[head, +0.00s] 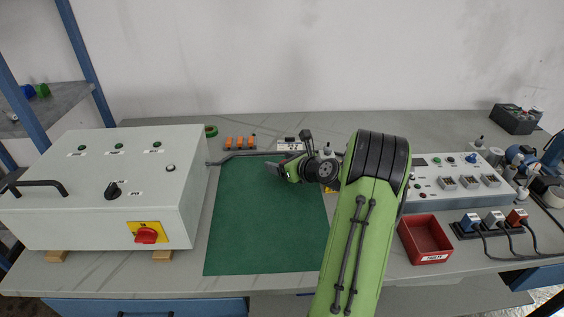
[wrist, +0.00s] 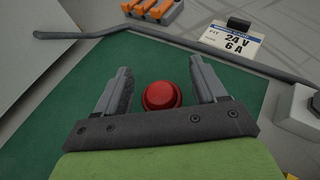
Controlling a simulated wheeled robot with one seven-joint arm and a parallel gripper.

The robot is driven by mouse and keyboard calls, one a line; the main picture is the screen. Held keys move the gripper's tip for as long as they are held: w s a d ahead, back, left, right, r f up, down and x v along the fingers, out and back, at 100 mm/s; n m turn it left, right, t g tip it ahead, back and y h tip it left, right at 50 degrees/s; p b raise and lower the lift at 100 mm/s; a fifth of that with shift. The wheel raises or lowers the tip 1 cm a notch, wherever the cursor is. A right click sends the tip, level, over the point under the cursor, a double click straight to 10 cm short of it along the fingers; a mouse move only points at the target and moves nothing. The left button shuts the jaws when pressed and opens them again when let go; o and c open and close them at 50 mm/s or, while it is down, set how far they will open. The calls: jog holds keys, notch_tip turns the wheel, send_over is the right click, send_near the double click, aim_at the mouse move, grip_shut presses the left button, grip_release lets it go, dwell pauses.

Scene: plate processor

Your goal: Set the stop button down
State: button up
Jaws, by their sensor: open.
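The red stop button (wrist: 161,95) shows in the wrist view as a round red cap between my two fingers, with a gap on each side. The green mat (wrist: 60,100) shows around and behind it, and the button appears to stand on the mat; its base is hidden. My gripper (wrist: 159,78) is open around the button and does not touch it visibly. In the head view my gripper (head: 273,169) is low over the far part of the green mat (head: 255,235). I cannot make out the stop button there.
A dark rod (head: 245,154) lies along the mat's far edge, near orange blocks (head: 240,142) and a label plate (wrist: 233,40). A grey control box (head: 100,190) stands left; a red bin (head: 425,240) and a control panel (head: 450,180) are right. The near mat is clear.

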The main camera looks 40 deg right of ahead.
jog(key=shift+s+r, duration=0.15)
jog(key=shift+r, duration=0.1)
jog(key=p+v, duration=0.3)
jog(key=v, duration=0.8)
jog(key=shift+s+r, duration=0.15)
jog(key=shift+s, duration=0.2)
jog(key=w+a+r+n+g+y, duration=0.1)
jog(key=a+r+n+g+y, duration=0.15)
jog(key=a+n, duration=0.75)
jog(key=w+a+r+n+g+y, duration=0.1)
jog(key=a+n+g, duration=0.2)
jog(key=a+n, duration=0.75)
jog(key=s+a+r+n+g+h, duration=0.1)
jog(key=s+a+n, duration=0.4)
jog(key=s+n, duration=0.3)
jog(key=s+a+r+n+g+h, duration=0.1)
jog(key=s+a+r+n, duration=0.1)
jog(key=s+a+n, duration=0.4)
jog(key=s+n, duration=0.2)
jog(key=s, duration=0.1)
jog(key=shift+a, duration=0.25)
jog(key=shift+r+g+h, duration=0.15)
jog(key=shift+g+h, duration=0.1)
